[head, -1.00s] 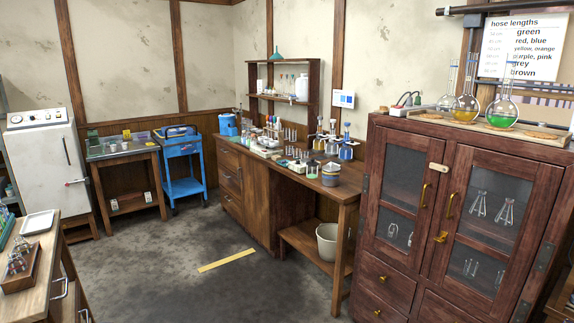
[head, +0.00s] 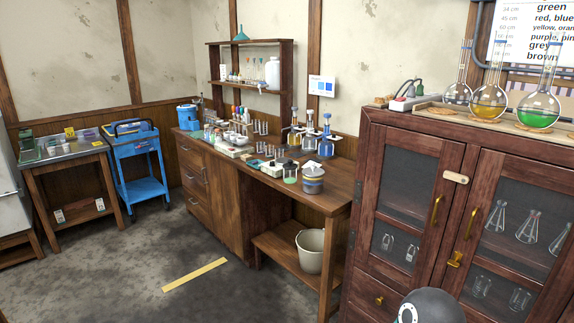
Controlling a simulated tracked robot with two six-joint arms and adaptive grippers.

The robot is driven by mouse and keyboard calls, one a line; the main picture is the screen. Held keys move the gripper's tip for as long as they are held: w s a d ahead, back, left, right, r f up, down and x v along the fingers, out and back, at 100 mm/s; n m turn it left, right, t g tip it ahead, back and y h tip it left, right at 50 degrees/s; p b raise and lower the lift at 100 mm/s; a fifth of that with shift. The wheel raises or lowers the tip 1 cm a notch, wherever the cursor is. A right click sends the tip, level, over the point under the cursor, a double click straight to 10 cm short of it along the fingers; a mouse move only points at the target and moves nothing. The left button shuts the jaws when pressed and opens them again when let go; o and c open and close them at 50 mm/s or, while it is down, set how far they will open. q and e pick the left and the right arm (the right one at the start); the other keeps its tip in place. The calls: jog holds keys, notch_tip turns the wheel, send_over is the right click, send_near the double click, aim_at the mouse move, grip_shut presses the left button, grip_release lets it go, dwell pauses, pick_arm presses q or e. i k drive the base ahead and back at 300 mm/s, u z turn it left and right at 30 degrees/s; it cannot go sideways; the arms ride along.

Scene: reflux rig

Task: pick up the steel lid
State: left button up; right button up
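I cannot make out a separate steel lid for certain. A small grey pot (head: 313,184) with coloured bands stands near the right front end of the long wooden bench (head: 335,196). Its top looks grey, but I cannot tell whether that is a lid. Neither of my grippers is in view. A dark rounded part at the bottom right edge appears to be part of my own arm.
Bottles, tubes and small jars crowd the bench. A cream bucket (head: 310,251) stands on its lower shelf. A dark wooden cabinet (head: 412,150) with flasks on top fills the right. A blue trolley (head: 139,168) stands at back left. The floor (head: 130,270) ahead is open.

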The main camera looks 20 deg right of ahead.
aim_at(313, 171)
jog(key=z, duration=0.1)
jog(key=i, duration=1.6)
jog(key=z, duration=0.35)
jog(key=i, duration=1.1)
jog(key=z, duration=0.1)
